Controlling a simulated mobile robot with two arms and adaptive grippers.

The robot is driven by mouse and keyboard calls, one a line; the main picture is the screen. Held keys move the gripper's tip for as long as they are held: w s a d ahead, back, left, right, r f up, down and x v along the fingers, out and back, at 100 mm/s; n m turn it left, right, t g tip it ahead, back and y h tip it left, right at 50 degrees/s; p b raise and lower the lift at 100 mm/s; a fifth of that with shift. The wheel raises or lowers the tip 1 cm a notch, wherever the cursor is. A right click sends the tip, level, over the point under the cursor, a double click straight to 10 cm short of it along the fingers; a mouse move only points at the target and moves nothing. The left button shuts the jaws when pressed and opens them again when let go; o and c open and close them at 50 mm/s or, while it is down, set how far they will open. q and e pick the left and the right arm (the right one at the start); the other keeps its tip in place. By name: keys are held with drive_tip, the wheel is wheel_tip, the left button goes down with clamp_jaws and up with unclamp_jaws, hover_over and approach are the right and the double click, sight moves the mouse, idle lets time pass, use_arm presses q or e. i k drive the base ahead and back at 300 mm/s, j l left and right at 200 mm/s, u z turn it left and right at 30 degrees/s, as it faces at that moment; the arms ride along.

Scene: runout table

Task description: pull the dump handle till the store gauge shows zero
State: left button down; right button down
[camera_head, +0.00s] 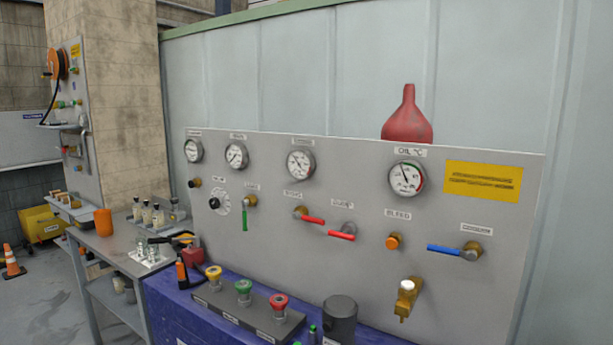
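A grey upright panel (360,265) carries several round gauges and handles. Three gauges stand in a row at left: a first gauge (193,151), a second gauge (236,155) and a third gauge (300,163). Their labels are too small to read, so I cannot tell which is the store gauge. A gauge labelled OIL °C (407,179) is further right. Neither gripper shows.
The panel also has a green lever (244,219), a blue lever (444,249), an orange BLEED knob (393,241) and a brass tap (407,297). Below are a box with coloured knobs (243,318) and a dark cylinder (340,318). A red funnel (407,118) rises behind the panel's top.

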sight(344, 235)
drive_tip(key=i+j+z, duration=0.4)
drive_tip(key=i+j, duration=0.4)
drive_tip(key=i, duration=0.1)
